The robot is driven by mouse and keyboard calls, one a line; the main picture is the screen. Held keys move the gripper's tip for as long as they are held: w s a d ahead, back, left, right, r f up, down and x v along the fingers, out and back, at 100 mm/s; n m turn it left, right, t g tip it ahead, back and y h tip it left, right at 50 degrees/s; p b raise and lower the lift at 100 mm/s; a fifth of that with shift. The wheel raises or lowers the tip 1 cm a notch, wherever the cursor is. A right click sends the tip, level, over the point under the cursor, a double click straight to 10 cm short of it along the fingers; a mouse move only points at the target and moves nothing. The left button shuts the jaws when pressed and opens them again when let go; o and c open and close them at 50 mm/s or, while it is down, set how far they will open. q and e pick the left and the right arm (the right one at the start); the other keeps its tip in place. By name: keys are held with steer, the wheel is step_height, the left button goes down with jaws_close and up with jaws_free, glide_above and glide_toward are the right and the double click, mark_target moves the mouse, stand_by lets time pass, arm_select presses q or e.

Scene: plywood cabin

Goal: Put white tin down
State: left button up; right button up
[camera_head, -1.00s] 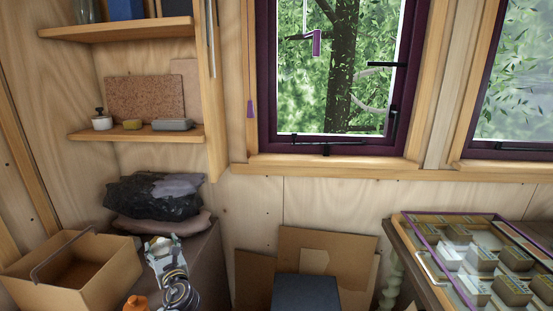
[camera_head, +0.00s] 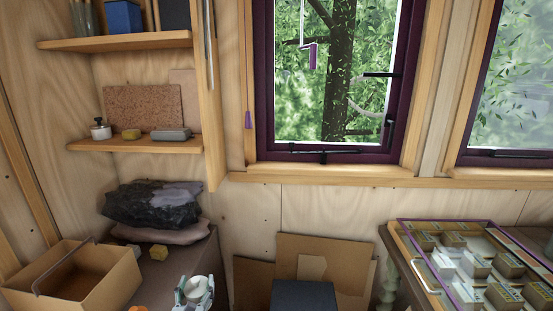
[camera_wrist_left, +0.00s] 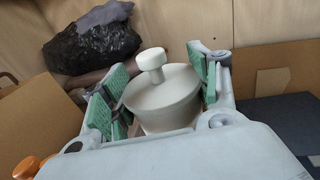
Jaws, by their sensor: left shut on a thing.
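The white tin (camera_wrist_left: 163,95) is round with a knobbed lid and sits upright between the green finger pads in the left wrist view. In the head view the white tin (camera_head: 196,287) shows at the bottom edge. My left gripper (camera_head: 194,295) is shut on it, over the dark brown surface (camera_head: 164,276) right of the cardboard box. The tin's underside is hidden, so I cannot tell whether it touches that surface. My right gripper is not in view.
An open cardboard box (camera_head: 100,285) stands at left. An orange object (camera_wrist_left: 27,167) lies near the gripper. Flat cardboard (camera_head: 325,262) leans on the wall. A glass-topped display case (camera_head: 468,265) is at right.

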arm_select(q)
steer(key=shift+s+d+r+m+h, duration=0.1)
steer(key=shift+s+d+m+h, duration=0.4)
steer(key=shift+s+d, duration=0.4)
steer(key=shift+a, duration=0.2)
steer(key=shift+a+n+y, duration=0.5)
steer(key=shift+s, duration=0.2)
steer(key=s+d+f+h, duration=0.1)
steer(key=s+f, duration=0.3)
steer(key=f, duration=0.2)
steer(key=shift+d+m, duration=0.25)
steer(key=shift+m, duration=0.15)
stand_by(0.4)
steer(key=shift+s, duration=0.1)
stand_by(0.4)
